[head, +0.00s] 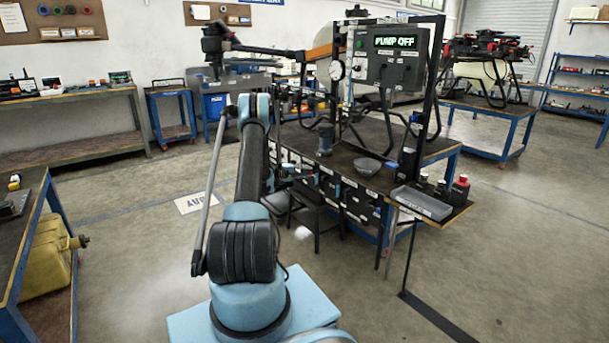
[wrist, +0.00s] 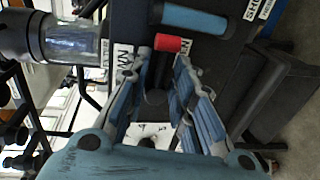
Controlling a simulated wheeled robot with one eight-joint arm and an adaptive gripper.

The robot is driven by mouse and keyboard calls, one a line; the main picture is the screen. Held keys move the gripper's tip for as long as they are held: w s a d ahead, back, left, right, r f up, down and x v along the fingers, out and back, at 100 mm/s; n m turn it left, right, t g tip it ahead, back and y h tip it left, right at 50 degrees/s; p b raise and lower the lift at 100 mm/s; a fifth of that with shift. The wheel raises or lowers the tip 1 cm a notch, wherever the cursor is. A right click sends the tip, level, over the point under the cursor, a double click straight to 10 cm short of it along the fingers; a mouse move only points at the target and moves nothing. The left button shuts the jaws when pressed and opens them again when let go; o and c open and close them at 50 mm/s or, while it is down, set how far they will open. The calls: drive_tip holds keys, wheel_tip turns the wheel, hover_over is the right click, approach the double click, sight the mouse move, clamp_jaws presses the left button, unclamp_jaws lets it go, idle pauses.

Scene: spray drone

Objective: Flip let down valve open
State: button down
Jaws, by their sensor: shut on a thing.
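In the wrist view, a dark valve lever with a red tip (wrist: 168,43) stands between the two blue-grey fingers of my gripper (wrist: 165,60). The fingers are closed in on the lever from both sides, below the red tip. A white label (wrist: 123,62), partly hidden by a finger, is beside it on the dark panel. In the head view, my gripper (head: 292,172) reaches the front edge of the workbench (head: 345,163). The lever is too small to make out there, and my arm covers part of the area.
A clear-walled jar (wrist: 70,40) is near the fingers. Open floor lies to the right.

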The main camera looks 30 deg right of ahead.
idle(0.6)
drive_tip(key=c, duration=1.7)
unclamp_jaws()
drive_tip(key=shift+f, duration=0.15)
drive_tip(key=w+v, duration=0.1)
drive_tip(key=v, duration=1)
drive_tip(key=shift+s+a, duration=0.4)
drive_tip(key=shift+r, duration=0.25)
